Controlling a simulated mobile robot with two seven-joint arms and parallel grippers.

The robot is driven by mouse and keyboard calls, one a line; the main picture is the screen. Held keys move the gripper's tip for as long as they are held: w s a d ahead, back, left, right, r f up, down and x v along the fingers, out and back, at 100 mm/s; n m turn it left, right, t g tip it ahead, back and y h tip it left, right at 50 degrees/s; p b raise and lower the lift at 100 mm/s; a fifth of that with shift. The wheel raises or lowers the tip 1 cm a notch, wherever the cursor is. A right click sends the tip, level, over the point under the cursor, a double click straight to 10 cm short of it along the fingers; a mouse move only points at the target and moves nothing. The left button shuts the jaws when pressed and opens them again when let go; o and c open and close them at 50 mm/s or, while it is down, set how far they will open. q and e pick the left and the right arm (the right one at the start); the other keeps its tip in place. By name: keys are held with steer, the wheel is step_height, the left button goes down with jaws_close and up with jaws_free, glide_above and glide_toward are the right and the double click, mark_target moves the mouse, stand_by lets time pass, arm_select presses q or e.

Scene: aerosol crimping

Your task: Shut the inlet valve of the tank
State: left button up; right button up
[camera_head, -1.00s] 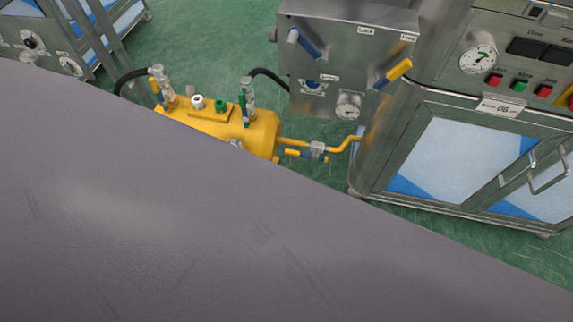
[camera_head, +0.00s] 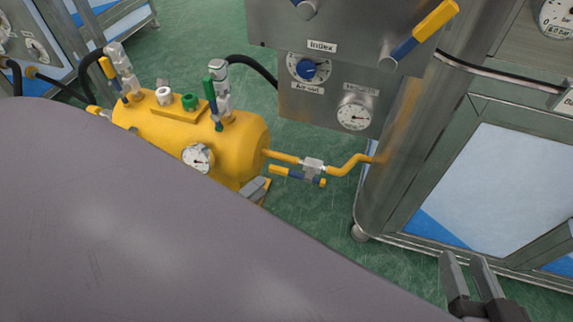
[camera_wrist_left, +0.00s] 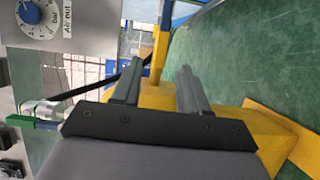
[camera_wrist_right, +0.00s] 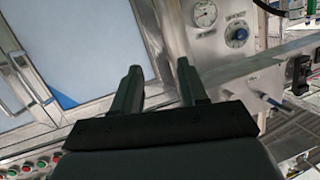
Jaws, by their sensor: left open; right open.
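The yellow tank (camera_head: 235,150) stands low on the floor at centre left in the head view. A yellow pipe runs right from it to the cabinet, with a metal valve (camera_head: 312,167) whose yellow-and-blue handle (camera_head: 282,172) lies roughly along the pipe. Two other valves stand on the tank's top, one with an orange-and-blue handle (camera_head: 107,70), one with a green-and-blue handle (camera_head: 211,97). My left gripper (camera_head: 256,188) is open beside the tank's right end, just below-left of the pipe valve handle; its fingers (camera_wrist_left: 158,85) look empty. My right gripper (camera_head: 468,272) is open and empty at lower right.
A grey panel box (camera_head: 285,100) with a knob and gauge hangs above the pipe. A steel cabinet (camera_head: 480,190) with glass doors stands to the right. Black hoses (camera_head: 255,70) rise from the tank. Green floor shows between tank and cabinet.

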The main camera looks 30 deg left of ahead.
mark_target(276, 172)
arm_select(q)
steer(key=w, duration=0.2)
steer(key=w+b, duration=0.1)
steer(key=w, duration=0.1)
steer(key=w+b, duration=0.1)
steer(key=w, duration=0.1)
steer(key=shift+w+d+f, duration=0.1)
steer(key=shift+d+f, duration=0.05)
steer(key=shift+d, duration=0.25)
steer(key=shift+w, duration=0.5)
arm_select(e)
steer(key=shift+s+d+r+n+t, duration=0.2)
steer(key=shift+d+n+t, duration=0.2)
steer(key=shift+d+t, duration=0.2)
arm_select(q)
jaws_close()
